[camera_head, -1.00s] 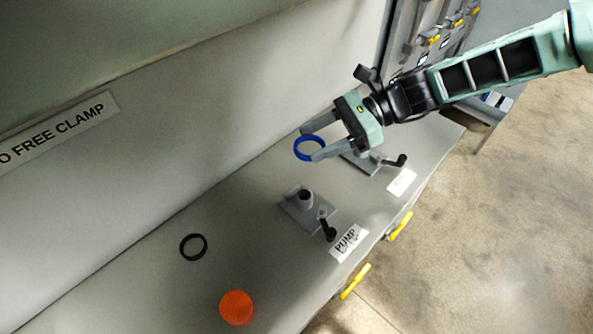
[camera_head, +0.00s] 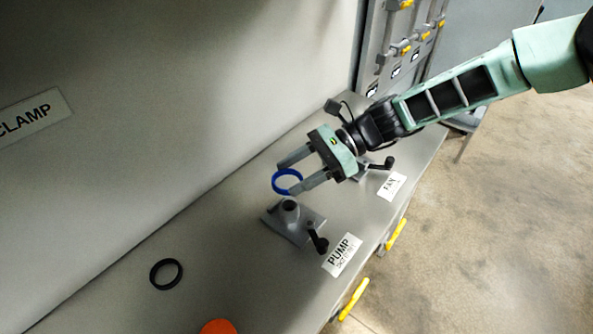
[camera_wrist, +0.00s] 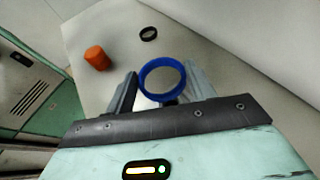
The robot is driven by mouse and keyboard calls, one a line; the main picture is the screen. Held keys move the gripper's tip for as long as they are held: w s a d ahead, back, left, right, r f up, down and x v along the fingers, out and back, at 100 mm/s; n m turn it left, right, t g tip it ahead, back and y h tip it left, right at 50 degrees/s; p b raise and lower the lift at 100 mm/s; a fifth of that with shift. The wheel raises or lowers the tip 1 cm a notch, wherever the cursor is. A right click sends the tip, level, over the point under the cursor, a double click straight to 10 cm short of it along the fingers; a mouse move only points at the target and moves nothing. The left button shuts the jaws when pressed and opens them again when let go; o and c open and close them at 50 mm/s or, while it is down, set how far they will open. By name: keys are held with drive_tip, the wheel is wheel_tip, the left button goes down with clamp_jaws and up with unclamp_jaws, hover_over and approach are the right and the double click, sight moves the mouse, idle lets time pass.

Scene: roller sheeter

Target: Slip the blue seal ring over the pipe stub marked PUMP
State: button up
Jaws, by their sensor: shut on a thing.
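The blue seal ring (camera_head: 275,184) is held between the fingertips of my gripper (camera_head: 289,178), which is shut on it. In the wrist view the ring (camera_wrist: 146,88) sits between the two fingers of my gripper (camera_wrist: 160,85). The PUMP pipe stub (camera_head: 289,206) stands upright on a grey base plate, just below the ring in the head view. The ring appears above the stub and apart from it; its exact height is unclear. The PUMP label (camera_head: 342,254) lies in front of the stub. In the wrist view the stub is mostly hidden behind the ring and gripper.
A second fixture with a black handle (camera_head: 380,164) stands by the FAN label (camera_head: 391,186), partly behind my gripper. A tall grey wall (camera_head: 200,110) rises behind the bench.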

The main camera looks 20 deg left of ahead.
wheel_tip(320, 180, down, 4)
drive_tip(key=b, duration=0.3)
drive_tip(key=shift+f, duration=0.25)
drive_tip(key=shift+f+b, duration=0.3)
drive_tip(key=shift+f, duration=0.4)
drive_tip(key=shift+d+f, duration=0.1)
drive_tip(key=shift+f, duration=0.2)
idle(0.7)
drive_tip(key=shift+f, duration=0.35)
drive_tip(key=shift+f, duration=0.3)
idle(0.3)
drive_tip(key=o, duration=1)
drive_tip(key=shift+w, duration=0.1)
drive_tip(key=shift+o, duration=0.2)
